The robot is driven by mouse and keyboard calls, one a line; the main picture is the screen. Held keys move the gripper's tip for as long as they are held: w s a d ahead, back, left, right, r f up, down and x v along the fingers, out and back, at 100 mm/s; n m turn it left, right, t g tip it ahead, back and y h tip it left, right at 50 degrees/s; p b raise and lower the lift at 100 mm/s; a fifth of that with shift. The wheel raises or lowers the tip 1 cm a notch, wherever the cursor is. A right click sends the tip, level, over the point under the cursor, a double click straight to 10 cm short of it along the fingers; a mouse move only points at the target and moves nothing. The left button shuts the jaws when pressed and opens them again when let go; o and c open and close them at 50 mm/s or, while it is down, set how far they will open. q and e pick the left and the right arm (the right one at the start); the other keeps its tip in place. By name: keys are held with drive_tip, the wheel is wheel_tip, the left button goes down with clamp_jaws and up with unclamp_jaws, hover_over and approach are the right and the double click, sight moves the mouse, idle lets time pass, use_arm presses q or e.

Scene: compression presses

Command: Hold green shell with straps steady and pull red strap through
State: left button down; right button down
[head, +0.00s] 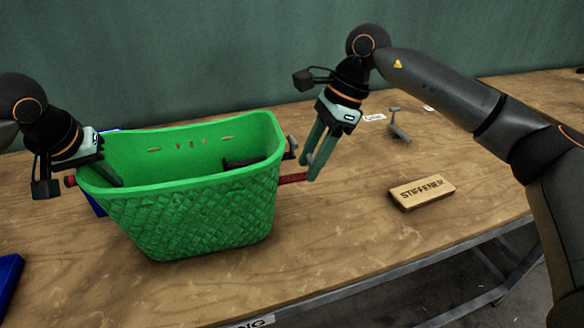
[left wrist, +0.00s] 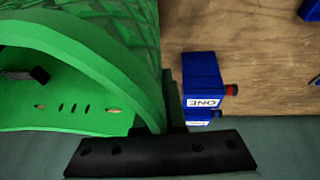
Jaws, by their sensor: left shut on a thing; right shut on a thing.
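The green shell (head: 190,215) is a basket-like tub with a woven pattern, standing upright on the table at the left. Its rim also shows in the left wrist view (left wrist: 100,55). My left gripper (head: 103,165) is shut on the shell's left rim, with its fingertips partly hidden. The red strap (head: 292,178) sticks out from the shell's right side. My right gripper (head: 309,178) points down and is shut on the strap's outer end, beside the shell. A dark strap piece (head: 240,162) lies inside the shell near its right wall.
Blue blocks labelled ONE (left wrist: 202,85) stand behind the shell's left end. A wooden block marked STIFFENER (head: 422,191) lies to the right. A grey metal part (head: 398,125) stands farther back. The table (head: 350,235) is clear in front of my right gripper.

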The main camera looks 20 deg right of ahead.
use_arm(q)
drive_tip(key=shift+s+a+f, duration=0.1)
drive_tip(key=shift+a+f, duration=0.05)
drive_tip(key=shift+f, duration=0.3)
use_arm(e)
drive_tip(key=shift+s+d, duration=0.2)
drive_tip(key=shift+d, duration=2.65)
drive_tip(key=shift+c, duration=1.7)
unclamp_jaws()
use_arm(q)
drive_tip(key=c, duration=0.9)
unclamp_jaws()
use_arm(e)
drive_tip(key=v, duration=1.2)
use_arm(q)
drive_tip(key=shift+r, duration=0.1)
